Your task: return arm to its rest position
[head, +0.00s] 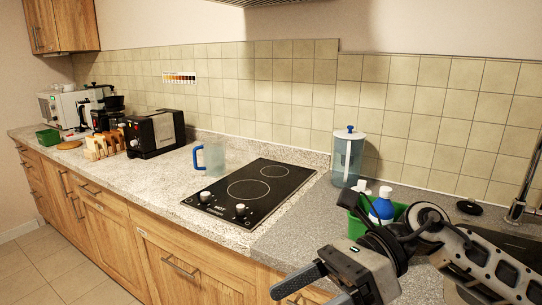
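My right arm comes in from the lower right. Its gripper (304,294) hangs in front of the counter's front edge, low in the picture. Its two dark fingers are spread apart, and nothing shows between them; the lower finger is partly cut off by the picture's bottom edge. My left gripper is not in view.
The counter (240,166) holds a black hob (255,192), a clear jug with blue handle (210,158), a black toaster (155,133) and a toast rack (104,144). Near my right arm stand a water dispenser (347,158) and a green container (357,226) with bottles (382,207).

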